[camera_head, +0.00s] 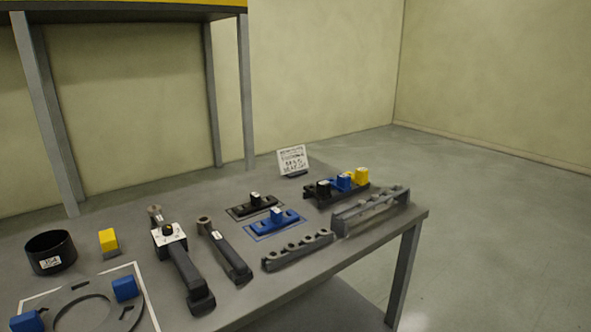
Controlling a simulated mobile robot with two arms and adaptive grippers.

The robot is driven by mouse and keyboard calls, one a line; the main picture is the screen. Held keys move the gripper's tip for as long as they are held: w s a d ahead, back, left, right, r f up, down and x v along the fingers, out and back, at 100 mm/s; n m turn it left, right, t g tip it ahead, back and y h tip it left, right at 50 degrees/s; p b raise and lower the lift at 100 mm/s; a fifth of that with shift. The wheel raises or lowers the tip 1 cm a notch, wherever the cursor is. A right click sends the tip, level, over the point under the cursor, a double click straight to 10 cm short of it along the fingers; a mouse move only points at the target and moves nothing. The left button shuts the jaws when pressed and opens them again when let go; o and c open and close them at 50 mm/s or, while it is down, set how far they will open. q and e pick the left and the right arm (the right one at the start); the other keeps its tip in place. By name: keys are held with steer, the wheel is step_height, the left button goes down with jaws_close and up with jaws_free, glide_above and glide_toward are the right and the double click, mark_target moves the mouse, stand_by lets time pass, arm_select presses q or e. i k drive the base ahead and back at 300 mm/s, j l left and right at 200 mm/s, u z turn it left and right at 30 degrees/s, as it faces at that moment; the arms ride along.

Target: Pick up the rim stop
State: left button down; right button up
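A flat grey turret plate (62,297) with a large round opening lies on a white-edged sheet at the table's near left, cut off by the frame edge. A blue block (125,289) sits on its right rim, and another blue block (27,321) sits at its lower left. A yellow block (108,239) on a small dark base stands apart behind the plate. These blocks look like rim stops, but no label shows which is the rim stop. Neither gripper is in view.
A black cup (50,252) stands at the left. Two long dark tools (186,275) (226,252) lie mid-table. Blue (275,222) and black (254,205) fixtures sit beyond, with a slotted rail (297,251), a rack (371,212) and a sign (293,160). A shelf post (46,110) rises behind.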

mark_target(323, 191)
steer(key=i+l+u, duration=0.1)
steer(key=u, duration=0.3)
steer(key=i+l+u, duration=0.2)
steer(key=i+u, duration=0.2)
steer(key=i+l+u, duration=0.1)
steer(key=l+u, duration=0.15)
steer(key=u, duration=0.15)
